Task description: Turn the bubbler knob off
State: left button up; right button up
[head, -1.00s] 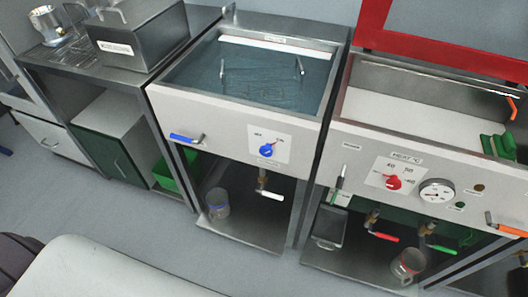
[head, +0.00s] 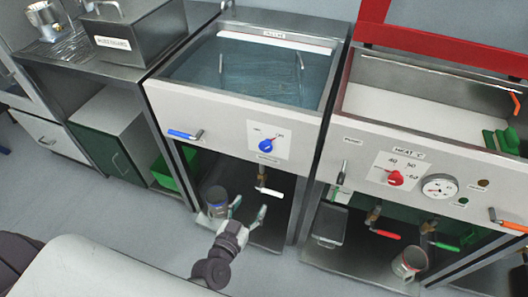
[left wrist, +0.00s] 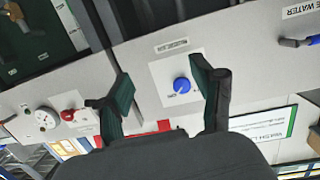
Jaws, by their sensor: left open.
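The blue bubbler knob (head: 266,146) sits on a white label plate on the front panel of the water-filled tank (head: 190,104). In the left wrist view the knob (left wrist: 181,85) shows between my left gripper's fingers, nearer the right finger, with clear space around it. My left gripper (head: 242,207) is open and empty, below the knob and in front of the tank's lower opening. Its green-padded fingers (left wrist: 162,92) are spread apart in the left wrist view. I cannot tell the knob's exact setting. My right gripper is not in view.
A blue-handled lever (head: 184,134) sticks out left of the knob. A white-handled valve (head: 270,192) hangs below it. To the right, the heated tank has a red knob (head: 395,178) and a gauge (head: 440,187). A cup (head: 215,195) stands on the lower shelf.

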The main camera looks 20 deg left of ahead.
pick_arm(q)
jog(key=n+t, duration=0.1)
jog(key=t, duration=0.1)
send_near(265, 149)
jog(key=shift+y, duration=0.4)
jog(key=w, duration=0.9)
jog(key=shift+w+d+f, duration=0.1)
jog(key=shift+w+d, duration=0.15)
jog(key=shift+d, duration=0.05)
jog(key=c, duration=1.1)
